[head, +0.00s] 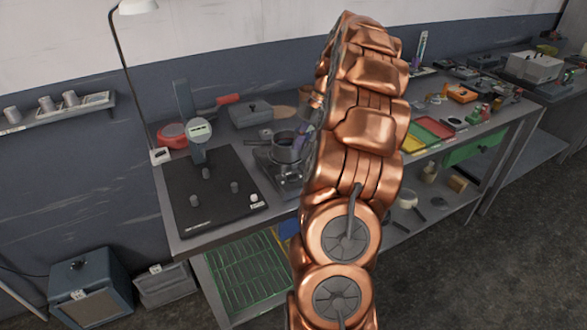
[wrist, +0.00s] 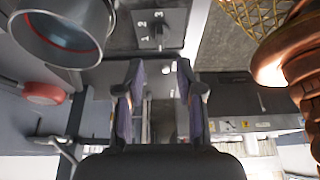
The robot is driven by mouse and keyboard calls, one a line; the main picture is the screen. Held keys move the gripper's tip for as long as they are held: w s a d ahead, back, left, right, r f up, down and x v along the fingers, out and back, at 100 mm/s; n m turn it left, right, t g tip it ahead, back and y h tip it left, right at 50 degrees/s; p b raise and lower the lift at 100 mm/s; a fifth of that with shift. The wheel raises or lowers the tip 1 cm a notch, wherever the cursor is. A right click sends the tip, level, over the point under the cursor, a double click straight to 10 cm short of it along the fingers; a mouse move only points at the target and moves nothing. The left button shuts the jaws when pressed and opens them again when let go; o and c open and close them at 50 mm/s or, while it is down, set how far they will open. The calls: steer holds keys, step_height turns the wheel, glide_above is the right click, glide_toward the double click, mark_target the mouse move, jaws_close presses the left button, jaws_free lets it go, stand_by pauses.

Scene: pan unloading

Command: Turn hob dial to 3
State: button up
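The hob (head: 275,172) stands on the workbench just left of my copper arm, with a grey pan (head: 287,148) on it. In the wrist view, the hob's dark panel (wrist: 178,20) is at the top centre, with a small dial (wrist: 154,40) and white numerals around it. I cannot tell which numeral the dial points to. The pan also shows at upper left in the wrist view (wrist: 60,28). My gripper (wrist: 158,68) is open and empty, its two fingers apart, with the dial beyond the fingertips. In the head view my arm mostly hides the gripper.
Left of the hob is a black board (head: 215,205) with several small grey pieces. A red-handled pan (head: 172,134) and a grey box (head: 250,114) stand behind. Coloured trays (head: 432,130) lie right of my arm. A green wire rack (head: 245,268) is below the bench.

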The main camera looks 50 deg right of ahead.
mark_target(292, 173)
steer(key=shift+p+x, duration=1.2)
steer(key=shift+x, duration=2.6)
jaws_close()
